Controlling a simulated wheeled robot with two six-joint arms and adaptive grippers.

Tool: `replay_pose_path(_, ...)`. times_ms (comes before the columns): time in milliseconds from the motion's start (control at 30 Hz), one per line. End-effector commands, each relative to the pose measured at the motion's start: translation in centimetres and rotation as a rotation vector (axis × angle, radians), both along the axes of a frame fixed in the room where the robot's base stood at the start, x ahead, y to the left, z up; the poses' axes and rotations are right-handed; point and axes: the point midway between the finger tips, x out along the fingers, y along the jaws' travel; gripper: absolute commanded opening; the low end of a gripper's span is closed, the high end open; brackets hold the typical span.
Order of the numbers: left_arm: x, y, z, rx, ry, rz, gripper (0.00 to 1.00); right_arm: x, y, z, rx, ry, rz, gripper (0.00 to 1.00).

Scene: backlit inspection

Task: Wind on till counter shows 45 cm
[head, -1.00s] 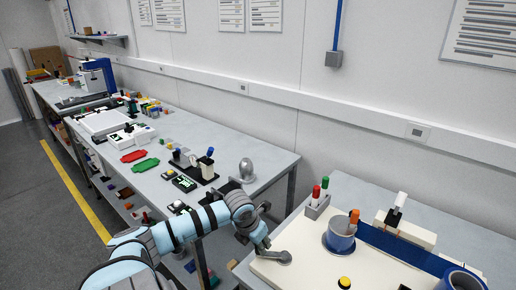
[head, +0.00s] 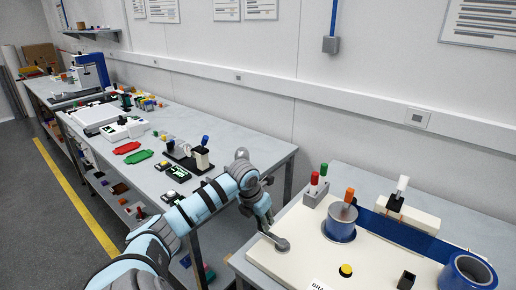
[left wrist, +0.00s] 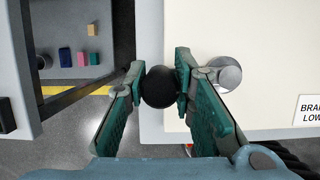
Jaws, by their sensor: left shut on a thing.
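My left gripper (head: 266,226) is at the left edge of the cream winding board (head: 300,258). In the left wrist view, its green fingers (left wrist: 160,90) are shut on the round black crank knob (left wrist: 158,87), one on each side. The grey crank hub (head: 282,243) is just right of the gripper; it also shows in the left wrist view (left wrist: 224,73). Blue film (head: 400,234) runs from the blue reel (head: 340,231) to a larger blue roll (head: 468,272) at right. I see no readable counter figure. My right gripper is out of view.
A yellow button (head: 346,270) and a small black box (head: 406,279) are at the board's front. A white block with a lever (head: 398,213) stands behind the film. A grey holder (head: 315,193) carries red and green handles. A cluttered bench (head: 230,150) stands left, across a gap.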

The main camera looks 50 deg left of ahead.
Motion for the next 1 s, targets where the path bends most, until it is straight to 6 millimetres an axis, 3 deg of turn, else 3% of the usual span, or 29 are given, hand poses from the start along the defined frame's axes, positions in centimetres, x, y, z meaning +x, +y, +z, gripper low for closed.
replay_pose_path(33,0.8,0.0,-0.7,-0.004,-0.009,0.000,0.03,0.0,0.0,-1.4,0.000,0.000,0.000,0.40)
replay_pose_path(133,1.6,0.3,-0.5,-0.002,-0.006,0.000,0.03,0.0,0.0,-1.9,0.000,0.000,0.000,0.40)
replay_pose_path(433,1.8,0.3,-0.2,-0.002,0.000,-0.003,0.03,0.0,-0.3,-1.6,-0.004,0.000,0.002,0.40)
replay_pose_path(733,4.8,-0.4,-0.2,-0.004,-0.004,-0.002,0.03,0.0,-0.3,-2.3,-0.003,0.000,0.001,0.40)
replay_pose_path(1000,5.0,-0.4,-0.2,-0.002,0.001,-0.002,0.03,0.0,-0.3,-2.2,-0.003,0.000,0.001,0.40)
